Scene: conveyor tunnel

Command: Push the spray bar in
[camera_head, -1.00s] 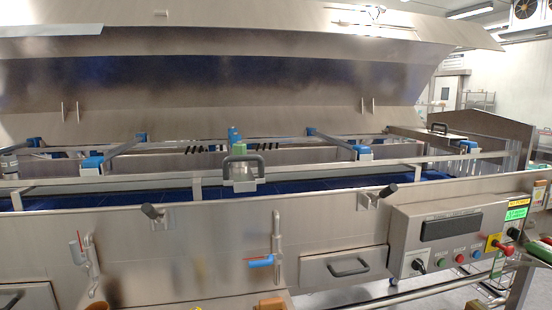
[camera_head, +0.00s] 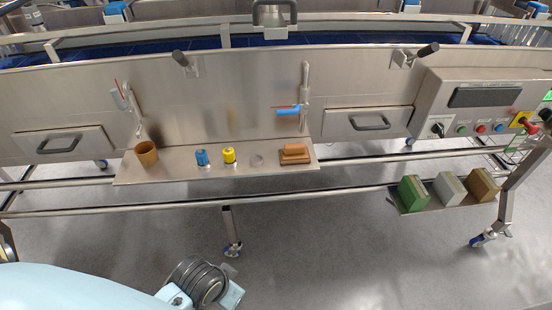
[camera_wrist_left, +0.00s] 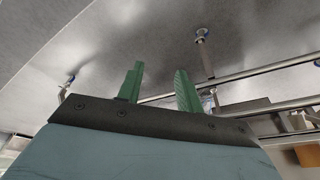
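A metal block with a dark handle (camera_head: 275,13) sits at the machine's near top rail, cut by the top edge of the head view. It may be the spray bar's end; I cannot tell how far in it is. Parts of the rails behind it are out of frame. My left gripper (camera_wrist_left: 160,72) shows in the left wrist view with its two green fingers apart and nothing between them. It is low, with floor and machine legs beyond it, away from the handle. My light-blue arm is at the head view's lower left. My right gripper is in neither view.
A shelf (camera_head: 180,170) on the machine's front carries a brown cup (camera_head: 146,154), blue and yellow small containers and brown blocks. Drawers (camera_head: 367,121), pipe valves and a control box (camera_head: 485,97) stick out in front.

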